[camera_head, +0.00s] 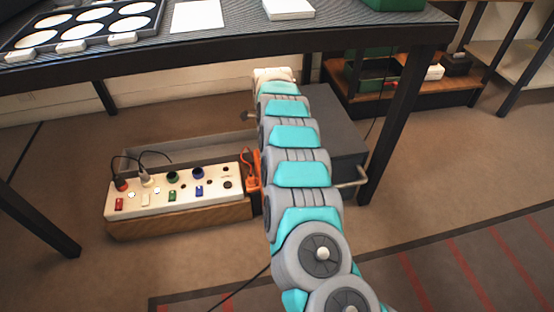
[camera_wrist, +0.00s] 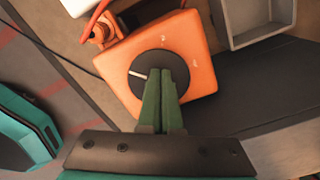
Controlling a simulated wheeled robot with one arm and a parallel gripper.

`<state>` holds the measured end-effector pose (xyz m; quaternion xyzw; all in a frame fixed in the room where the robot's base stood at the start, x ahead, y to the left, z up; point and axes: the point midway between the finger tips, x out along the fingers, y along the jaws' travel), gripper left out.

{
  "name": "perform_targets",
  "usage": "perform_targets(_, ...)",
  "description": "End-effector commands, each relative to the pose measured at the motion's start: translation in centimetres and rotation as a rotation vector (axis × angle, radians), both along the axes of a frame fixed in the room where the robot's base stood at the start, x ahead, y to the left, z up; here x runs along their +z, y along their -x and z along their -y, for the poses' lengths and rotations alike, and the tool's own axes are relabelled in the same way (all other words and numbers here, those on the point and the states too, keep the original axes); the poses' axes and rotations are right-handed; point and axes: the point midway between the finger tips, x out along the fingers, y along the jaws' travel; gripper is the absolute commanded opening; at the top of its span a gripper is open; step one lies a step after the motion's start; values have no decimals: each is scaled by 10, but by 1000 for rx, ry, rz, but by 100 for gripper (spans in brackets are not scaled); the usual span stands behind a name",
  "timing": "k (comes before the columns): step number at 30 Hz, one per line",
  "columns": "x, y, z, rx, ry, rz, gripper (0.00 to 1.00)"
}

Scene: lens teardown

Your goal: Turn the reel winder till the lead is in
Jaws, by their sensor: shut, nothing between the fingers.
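In the wrist view the reel is an orange box (camera_wrist: 192,40) with a round black winder disc (camera_wrist: 150,62) on its face. A short white mark shows on the disc's left side. An orange lead (camera_wrist: 97,18) runs at the box's upper left corner, by an orange fitting (camera_wrist: 103,36). My gripper (camera_wrist: 166,76), with green fingers, is shut and empty. Its tips overlap the disc; I cannot tell whether they touch it. In the head view only an orange edge (camera_head: 250,170) of the reel shows beside my arm, and my gripper is hidden.
A white socket panel (camera_head: 150,200) with several plugs and switches sits on a wooden base left of my arm. A dark grey cabinet (camera_head: 345,135) with a bar handle stands right. A table (camera_head: 350,36) with dark legs stands overhead. A thin dark cable crosses the floor.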

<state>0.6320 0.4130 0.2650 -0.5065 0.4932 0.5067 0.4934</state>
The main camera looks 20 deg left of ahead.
Motion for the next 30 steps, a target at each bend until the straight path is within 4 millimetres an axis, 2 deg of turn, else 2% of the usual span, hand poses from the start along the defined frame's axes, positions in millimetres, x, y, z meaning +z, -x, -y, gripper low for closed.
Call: perform_targets(30, -1, -13, 7, -4, 6, -1, 0)
